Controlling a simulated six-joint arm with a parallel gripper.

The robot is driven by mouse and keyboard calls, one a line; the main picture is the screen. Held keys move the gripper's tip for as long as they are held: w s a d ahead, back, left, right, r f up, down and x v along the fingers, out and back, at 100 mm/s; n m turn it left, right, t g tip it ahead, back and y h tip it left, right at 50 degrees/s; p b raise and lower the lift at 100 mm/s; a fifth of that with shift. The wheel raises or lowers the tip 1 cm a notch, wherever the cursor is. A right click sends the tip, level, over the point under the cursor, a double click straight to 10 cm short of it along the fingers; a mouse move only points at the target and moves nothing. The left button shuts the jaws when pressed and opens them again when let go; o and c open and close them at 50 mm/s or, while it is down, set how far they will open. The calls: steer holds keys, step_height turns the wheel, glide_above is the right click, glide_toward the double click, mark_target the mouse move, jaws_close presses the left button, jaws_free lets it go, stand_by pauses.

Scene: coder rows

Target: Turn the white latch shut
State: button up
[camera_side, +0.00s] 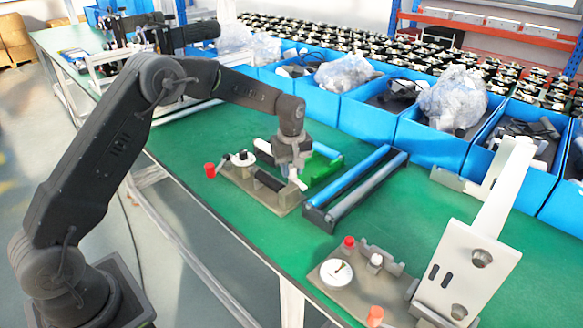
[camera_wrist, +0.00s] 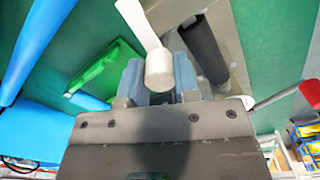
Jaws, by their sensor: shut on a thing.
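The white latch (camera_wrist: 142,25) has a flat arm that runs into a round end in the wrist view. My gripper (camera_wrist: 160,76) has its two blue-grey fingers on either side of that round end and is shut on it. In the side view my gripper (camera_side: 293,165) is low over the right end of a grey-brown fixture plate (camera_side: 238,186). A small white tip of the latch (camera_side: 299,184) shows just below the fingers there. The fingers and wrist hide most of the latch in the side view, so its angle is hard to tell there.
A dark cylinder (camera_side: 270,180) lies on the plate, with a red knob (camera_side: 210,170) at its left. A green part (camera_side: 322,168) and a rack with blue and grey rollers (camera_side: 350,190) stand close right. Blue bins (camera_side: 365,123) line the back. A second fixture (camera_side: 345,292) is in front.

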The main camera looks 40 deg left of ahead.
steer(key=m, duration=0.4)
steer(key=shift+m, duration=0.3)
steer(key=m, duration=0.3)
steer(key=shift+m, duration=0.3)
steer(key=m, duration=0.4)
steer(key=shift+m, duration=2.1)
steer(key=o, duration=0.9)
steer(key=shift+r, duration=0.1)
